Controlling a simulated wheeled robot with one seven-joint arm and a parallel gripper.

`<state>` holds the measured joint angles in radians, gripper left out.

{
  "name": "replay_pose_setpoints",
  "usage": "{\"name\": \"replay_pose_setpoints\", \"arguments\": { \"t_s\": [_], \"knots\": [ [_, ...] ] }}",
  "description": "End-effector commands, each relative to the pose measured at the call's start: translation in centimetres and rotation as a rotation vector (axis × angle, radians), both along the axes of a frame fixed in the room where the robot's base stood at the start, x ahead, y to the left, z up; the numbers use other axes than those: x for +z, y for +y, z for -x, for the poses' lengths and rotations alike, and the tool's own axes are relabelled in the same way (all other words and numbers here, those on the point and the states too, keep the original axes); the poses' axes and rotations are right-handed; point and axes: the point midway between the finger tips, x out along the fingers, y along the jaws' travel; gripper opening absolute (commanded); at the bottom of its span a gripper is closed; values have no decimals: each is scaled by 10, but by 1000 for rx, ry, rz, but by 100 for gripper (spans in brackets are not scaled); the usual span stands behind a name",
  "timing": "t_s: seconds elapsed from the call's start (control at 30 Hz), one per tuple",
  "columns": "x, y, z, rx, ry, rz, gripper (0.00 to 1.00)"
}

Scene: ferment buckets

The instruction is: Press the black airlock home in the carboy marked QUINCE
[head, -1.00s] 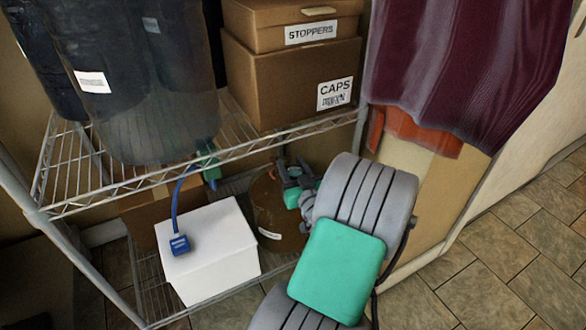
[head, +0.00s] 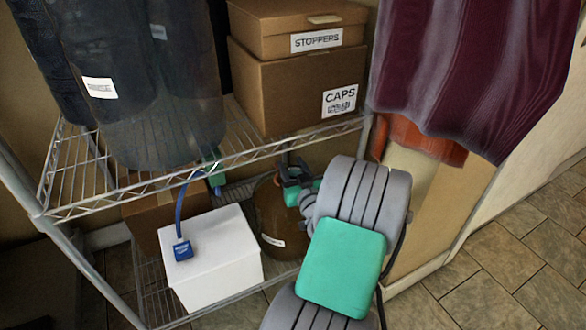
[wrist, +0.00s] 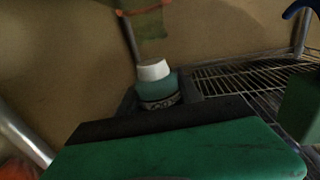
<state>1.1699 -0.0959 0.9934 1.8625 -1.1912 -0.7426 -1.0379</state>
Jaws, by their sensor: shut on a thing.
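A brown, rounded carboy (head: 271,218) stands on the lower shelf, right of the white box. Its small white label is too blurred to read, so I cannot confirm the name QUINCE. My gripper (head: 293,175) is at the carboy's top, under the upper shelf's front edge, with my grey and teal arm covering the carboy's right side. In the wrist view my gripper (wrist: 158,98) is shut on a small upright piece (wrist: 154,76) with a white top, a teal middle and a dark patterned band. I cannot tell whether this is the black airlock or how it sits in the carboy.
The upper wire shelf (head: 250,152) passes close above my gripper. STOPPERS and CAPS boxes (head: 300,90) and dark vessels are above. A maroon cloth (head: 460,70) hangs at right; the floor beyond is open.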

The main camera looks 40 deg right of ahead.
Motion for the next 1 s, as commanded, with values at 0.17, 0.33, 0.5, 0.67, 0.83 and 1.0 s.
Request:
{"name": "replay_pose_setpoints", "arguments": {
  "t_s": [0.17, 0.33, 0.5, 0.67, 0.83, 1.0],
  "knots": [
    [0, -2, -6, 0, -1, 1, 0],
    [-1, -5, -11, 0, -1, 0, 0],
    [-1, -7, -17, 1, -1, 1, 0],
    [-2, -9, -22, 0, -1, 1, 0],
    [-2, -12, -27, 0, -1, 1, 0],
    [-2, -14, -33, 0, -1, 1, 0]
  ]
}}
